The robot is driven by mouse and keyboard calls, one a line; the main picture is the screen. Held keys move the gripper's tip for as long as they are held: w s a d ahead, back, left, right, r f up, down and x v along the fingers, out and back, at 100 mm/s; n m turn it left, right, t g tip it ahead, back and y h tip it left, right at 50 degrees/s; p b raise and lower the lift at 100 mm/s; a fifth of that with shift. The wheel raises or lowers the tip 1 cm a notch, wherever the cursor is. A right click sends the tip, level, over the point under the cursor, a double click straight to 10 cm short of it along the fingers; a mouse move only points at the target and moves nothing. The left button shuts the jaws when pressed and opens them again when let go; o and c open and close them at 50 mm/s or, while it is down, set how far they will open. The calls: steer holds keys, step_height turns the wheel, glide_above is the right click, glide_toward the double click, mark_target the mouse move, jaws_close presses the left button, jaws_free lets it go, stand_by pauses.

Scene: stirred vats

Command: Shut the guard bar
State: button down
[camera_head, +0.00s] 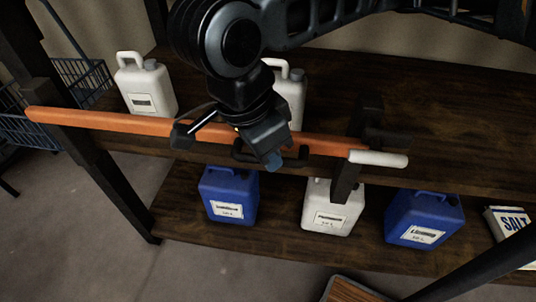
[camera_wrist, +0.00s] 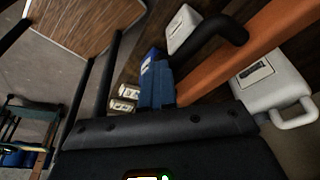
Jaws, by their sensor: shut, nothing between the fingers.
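The guard bar (camera_head: 110,122) is a long orange bar across the front of the shelf unit, with a pale end piece (camera_head: 378,158) at the right. It also shows in the wrist view (camera_wrist: 262,35). A black handle (camera_head: 293,158) stands out from the bar; it shows in the wrist view too (camera_wrist: 218,27). A dark bracket (camera_head: 347,176) is at the bar's right end; I cannot tell whether the bar is seated in it. My gripper (camera_head: 273,161), with blue fingertips (camera_wrist: 157,86), is shut and empty beside the handle. Whether they touch is unclear. My arm hides part of the bar.
White jugs (camera_head: 146,88) stand on the upper shelf. Below are blue jugs (camera_head: 229,197) (camera_head: 424,220), a white jug (camera_head: 332,211) and a salt box (camera_head: 513,231). A blue wire basket (camera_head: 82,80) is at the left. The floor (camera_head: 75,235) at the lower left is clear.

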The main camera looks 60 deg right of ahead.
steer(key=shift+w+d, duration=0.1)
steer(key=shift+d, duration=0.4)
steer(key=s+a+p+v, duration=0.1)
steer(key=v, duration=0.7)
steer(key=shift+w, duration=0.4)
steer(key=shift+f, duration=0.1)
